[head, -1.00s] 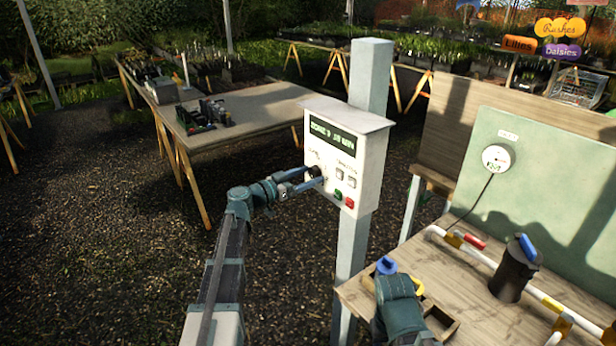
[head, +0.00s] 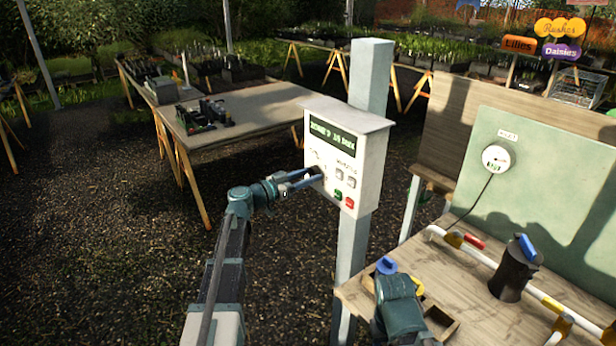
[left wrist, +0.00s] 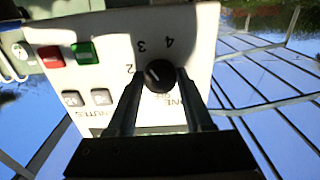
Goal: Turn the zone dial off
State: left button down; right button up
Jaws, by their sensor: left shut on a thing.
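The zone dial is a small black knob (left wrist: 159,76) with a white pointer mark, on the front of a white control box (head: 369,180). In the left wrist view the panel appears upside down, with 2, 3 and 4 printed around the knob. The pointer slants to the upper left there, roughly between 2 and 3. Lettering below the knob is partly hidden by my fingers. My left gripper (head: 318,174) is shut on the knob, one finger on each side. My right gripper is low over the wooden bench; its fingertips are hidden behind my wrist.
The box is fixed to a grey post (head: 371,80) and has a lit display (head: 332,134), a green button (left wrist: 85,53) and a red button (left wrist: 51,57). The bench (head: 470,290) at right holds a dark canister (head: 512,275) and a white pipe. Another table (head: 270,105) stands behind.

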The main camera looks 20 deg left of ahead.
pick_arm(q)
jog(key=n, duration=0.7)
jog(key=shift+n, duration=0.4)
jog(key=n, duration=0.3)
jog(key=shift+s+d+n, duration=0.1)
jog(key=shift+n, duration=0.2)
jog(key=n, duration=0.3)
jog(key=shift+n, duration=0.4)
jog(key=n, duration=0.7)
jog(key=shift+r, duration=0.15)
jog(key=n, duration=0.3)
jog(key=shift+n, duration=2.2)
